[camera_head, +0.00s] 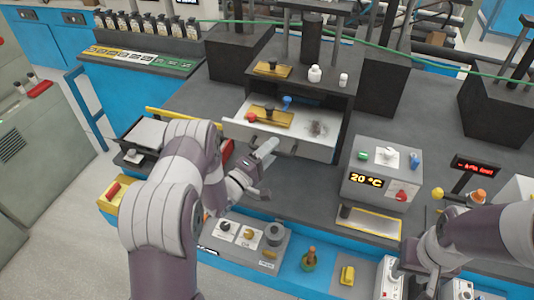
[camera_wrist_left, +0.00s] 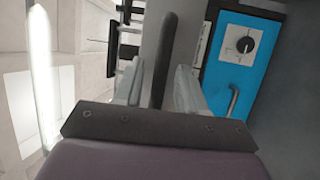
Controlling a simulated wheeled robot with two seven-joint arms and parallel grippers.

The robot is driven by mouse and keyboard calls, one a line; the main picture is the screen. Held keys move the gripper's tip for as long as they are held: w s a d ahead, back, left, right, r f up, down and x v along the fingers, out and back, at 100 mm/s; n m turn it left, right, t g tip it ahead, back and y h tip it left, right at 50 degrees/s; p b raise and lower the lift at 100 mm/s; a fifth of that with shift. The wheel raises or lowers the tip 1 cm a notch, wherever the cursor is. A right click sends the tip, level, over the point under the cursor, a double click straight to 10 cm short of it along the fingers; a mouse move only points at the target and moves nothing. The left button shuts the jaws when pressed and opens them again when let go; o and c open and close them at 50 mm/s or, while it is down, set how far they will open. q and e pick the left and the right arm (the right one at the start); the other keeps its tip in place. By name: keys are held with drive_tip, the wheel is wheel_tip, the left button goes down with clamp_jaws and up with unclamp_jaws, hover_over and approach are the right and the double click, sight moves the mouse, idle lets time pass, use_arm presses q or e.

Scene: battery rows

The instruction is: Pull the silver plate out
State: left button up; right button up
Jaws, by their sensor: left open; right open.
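A pale silver drawer-like plate (camera_head: 322,152) sticks out of the dark cabinet in the middle of the head view, with a yellow block and small items on it. Another flat silver panel (camera_head: 146,132) lies to the left, partly behind my left arm. My left gripper (camera_head: 262,158) is open, just in front of the drawer's front face. In the left wrist view a dark bar (camera_wrist_left: 165,60) stands between its two pale fingers, with gaps beside it; whether they touch it I cannot tell. My right gripper (camera_head: 408,262) is open at the lower right, away from the drawer.
A temperature box (camera_head: 380,172) reading 20 °C stands right of the drawer. A knob panel (camera_head: 245,240) is below my left gripper. Black blocks (camera_head: 384,85) flank the cabinet. A row of bottles (camera_head: 150,24) stands at the back left.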

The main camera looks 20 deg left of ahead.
use_arm(q)
drive_tip(key=shift+s+a+f, duration=0.15)
drive_tip(key=shift+s, duration=0.15)
drive_tip(key=b+v, duration=0.4)
drive_tip(key=v, duration=0.8)
